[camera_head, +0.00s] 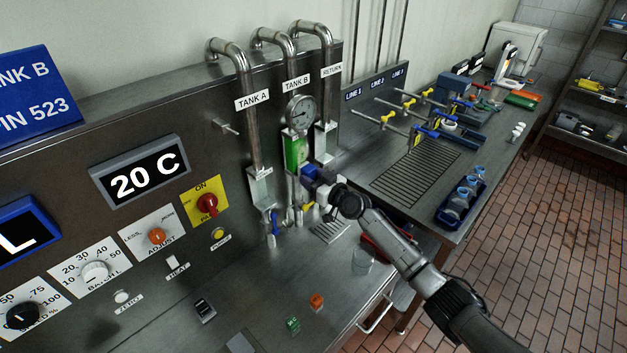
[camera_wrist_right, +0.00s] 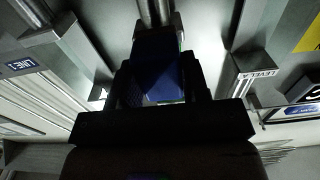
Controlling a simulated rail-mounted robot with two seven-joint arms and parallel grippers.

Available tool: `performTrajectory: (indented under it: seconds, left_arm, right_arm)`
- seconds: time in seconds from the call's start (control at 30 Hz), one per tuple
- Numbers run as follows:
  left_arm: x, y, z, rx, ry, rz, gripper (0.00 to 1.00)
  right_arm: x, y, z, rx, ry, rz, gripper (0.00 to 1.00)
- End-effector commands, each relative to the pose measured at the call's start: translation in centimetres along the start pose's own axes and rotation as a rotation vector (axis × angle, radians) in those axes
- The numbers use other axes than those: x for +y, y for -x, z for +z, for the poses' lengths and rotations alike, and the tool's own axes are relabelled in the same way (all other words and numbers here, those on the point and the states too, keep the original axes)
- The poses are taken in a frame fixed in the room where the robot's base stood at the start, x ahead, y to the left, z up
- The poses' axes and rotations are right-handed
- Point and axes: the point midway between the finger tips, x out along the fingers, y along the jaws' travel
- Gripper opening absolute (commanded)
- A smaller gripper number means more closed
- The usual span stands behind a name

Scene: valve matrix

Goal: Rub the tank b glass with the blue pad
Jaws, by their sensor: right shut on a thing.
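The tank B glass (camera_head: 296,150) shows as a green-filled sight glass below the round gauge, on the pipe labelled TANK B (camera_head: 297,83). My right gripper (camera_head: 313,182) is just below and in front of it, shut on the blue pad (camera_head: 309,178). In the right wrist view the blue pad (camera_wrist_right: 158,75) sits between the fingers, with a metal pipe behind its far end. The pad hides what lies beyond it there, so I cannot tell whether it touches the glass. My left gripper is not in view.
The TANK A pipe (camera_head: 248,120) and the RETURN pipe (camera_head: 328,95) stand on either side. The gauge (camera_head: 301,110) is above the glass. A clear beaker (camera_head: 362,258) stands on the bench below my right arm. A blue tray (camera_head: 461,203) with cups is at the right.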

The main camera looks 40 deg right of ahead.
Motion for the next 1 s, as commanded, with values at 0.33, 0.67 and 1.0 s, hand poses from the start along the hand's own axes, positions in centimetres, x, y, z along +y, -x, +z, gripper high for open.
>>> performTrajectory:
  seconds: [0.33,0.67,1.0]
  left_arm:
    - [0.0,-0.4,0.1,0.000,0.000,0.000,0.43]
    - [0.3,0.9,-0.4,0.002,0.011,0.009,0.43]
    - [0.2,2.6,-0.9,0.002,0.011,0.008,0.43]
  right_arm:
    - [0.0,-0.5,-0.1,0.001,-0.001,0.000,0.23]
    - [0.0,-0.4,-1.7,0.001,0.001,0.000,0.23]
    - [0.0,-0.3,-3.9,0.000,0.001,0.000,0.23]
